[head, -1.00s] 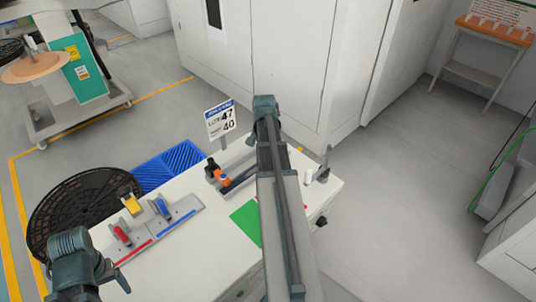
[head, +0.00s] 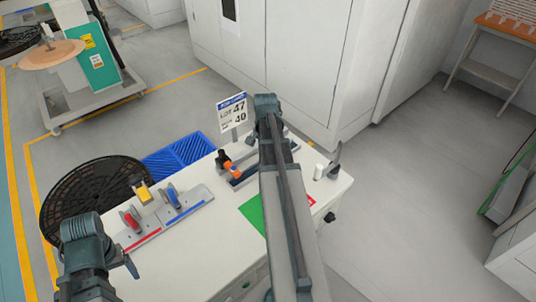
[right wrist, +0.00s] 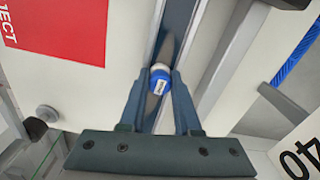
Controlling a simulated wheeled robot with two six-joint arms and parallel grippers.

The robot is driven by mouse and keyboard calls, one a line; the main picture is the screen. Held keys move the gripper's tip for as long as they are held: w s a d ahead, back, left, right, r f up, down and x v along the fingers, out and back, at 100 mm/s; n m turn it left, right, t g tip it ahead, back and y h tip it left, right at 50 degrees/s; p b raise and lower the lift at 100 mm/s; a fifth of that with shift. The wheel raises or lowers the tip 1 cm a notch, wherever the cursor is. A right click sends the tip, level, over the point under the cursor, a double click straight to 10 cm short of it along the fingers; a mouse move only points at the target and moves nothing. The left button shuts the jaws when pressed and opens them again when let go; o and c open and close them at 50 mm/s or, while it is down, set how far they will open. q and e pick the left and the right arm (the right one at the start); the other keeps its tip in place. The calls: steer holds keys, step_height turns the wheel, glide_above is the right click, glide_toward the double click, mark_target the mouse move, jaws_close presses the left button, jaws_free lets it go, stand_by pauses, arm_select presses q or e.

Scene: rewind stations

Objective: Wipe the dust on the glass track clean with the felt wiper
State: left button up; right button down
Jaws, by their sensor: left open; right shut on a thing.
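My right gripper (right wrist: 160,82) is shut on a small blue and white round piece, apparently the felt wiper (right wrist: 161,74). It is over the long dark strip of the glass track (right wrist: 177,18). Greyish-brown patches, perhaps dust (right wrist: 168,47), show on the strip by the fingertips. I cannot tell whether the felt touches the glass. In the head view my right arm hides this gripper and much of the track (head: 245,178). My left gripper (head: 130,264) is open, low at the left, beside the table's left end and away from the track.
The white table (head: 190,245) carries a green mat (head: 251,213), a red sheet (head: 311,201), a white cylinder (head: 319,171) and a lot sign (head: 232,113). Red and blue handled tools (head: 173,199) sit on a plate. A black reel (head: 70,205) and blue pallet (head: 180,157) stand beyond.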

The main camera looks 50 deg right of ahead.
mark_target(252, 171)
steer(key=shift+a, duration=0.1)
steer(key=shift+a+f, duration=0.1)
steer(key=shift+a, duration=1.45)
steer(key=shift+a, duration=0.1)
steer(key=shift+w+a, duration=0.15)
steer(key=shift+a, duration=0.6)
steer(key=shift+w+a, duration=0.1)
steer(key=shift+a, duration=0.65)
steer(key=shift+w+d, duration=0.1)
steer(key=shift+w, duration=0.05)
steer(key=shift+d, duration=0.1)
steer(key=shift+s+d, duration=0.2)
steer(key=shift+d, duration=1.3)
steer(key=shift+d, duration=0.1)
